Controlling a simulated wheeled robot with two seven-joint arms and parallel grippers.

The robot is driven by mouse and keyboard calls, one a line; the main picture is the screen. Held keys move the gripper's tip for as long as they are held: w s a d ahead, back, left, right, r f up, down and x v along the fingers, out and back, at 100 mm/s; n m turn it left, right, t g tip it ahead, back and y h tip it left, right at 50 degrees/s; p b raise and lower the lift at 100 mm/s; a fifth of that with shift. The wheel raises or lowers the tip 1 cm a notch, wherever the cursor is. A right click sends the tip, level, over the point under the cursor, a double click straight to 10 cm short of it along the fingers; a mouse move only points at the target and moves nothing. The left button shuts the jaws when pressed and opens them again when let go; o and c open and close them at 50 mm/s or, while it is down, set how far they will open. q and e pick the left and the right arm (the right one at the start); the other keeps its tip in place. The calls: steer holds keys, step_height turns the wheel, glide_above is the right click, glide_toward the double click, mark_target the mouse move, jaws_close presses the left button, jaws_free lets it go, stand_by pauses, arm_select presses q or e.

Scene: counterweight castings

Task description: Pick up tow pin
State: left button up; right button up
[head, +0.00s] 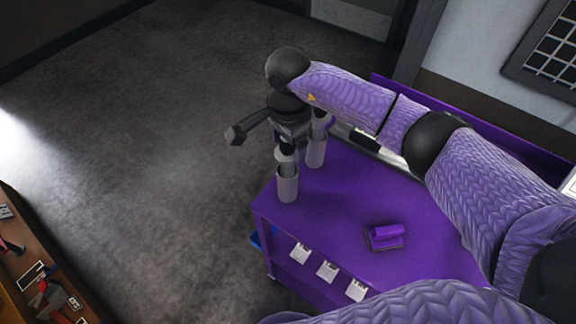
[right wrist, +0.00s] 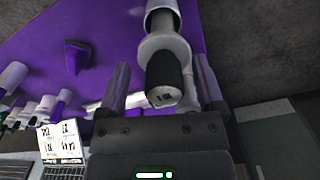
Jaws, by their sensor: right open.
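What looks like the tow pin, a pale grey cylinder with a dark top (head: 287,186), stands upright near the left corner of the purple table. My right gripper (head: 289,150) is above it, pointing down. In the right wrist view, the pin's black end (right wrist: 163,82) and a pale collar lie between the two open fingers, nearer the right one. I cannot tell whether a finger touches it. My left gripper is not in view.
A second pale cylinder (head: 316,153) stands just behind. A small purple block (head: 386,236) lies on the purple table (head: 340,210), with bare surface around it. White tags (head: 327,271) hang along the front edge. A brown bench (head: 30,285) with tools is at the lower left.

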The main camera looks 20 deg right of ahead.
steer(key=shift+w, duration=0.2)
steer(key=shift+c, duration=1.4)
jaws_close()
steer(key=shift+r, duration=0.1)
step_height(320, 180, up, 18)
